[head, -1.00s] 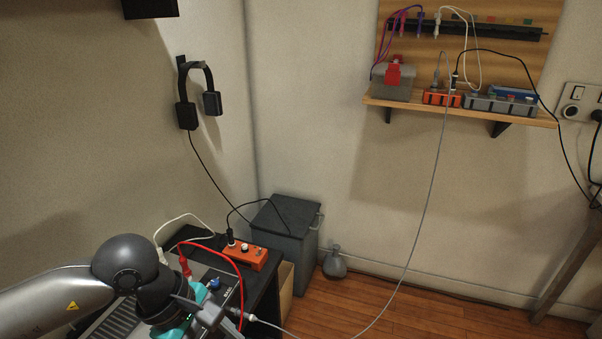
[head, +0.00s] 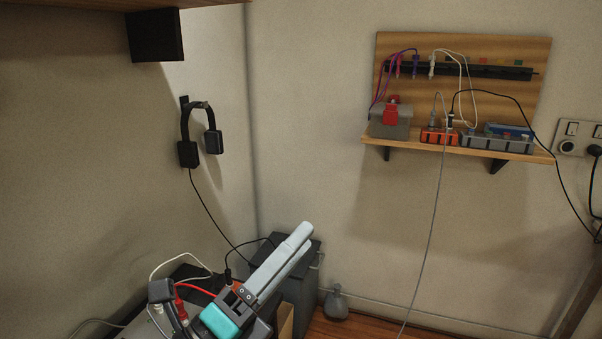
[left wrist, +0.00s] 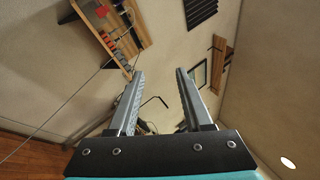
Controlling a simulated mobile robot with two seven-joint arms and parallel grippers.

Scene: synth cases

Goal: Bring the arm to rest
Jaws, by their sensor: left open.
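My right gripper is in neither view.
Red and white cables lie on the table at lower left. A grey bin (head: 297,288) stands in the corner. Headphones (head: 187,154) hang on the left wall. A wooden shelf (head: 440,147) holds several devices; a grey cable (head: 427,235) hangs down. An overhead shelf (head: 70,4) crosses the top left.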

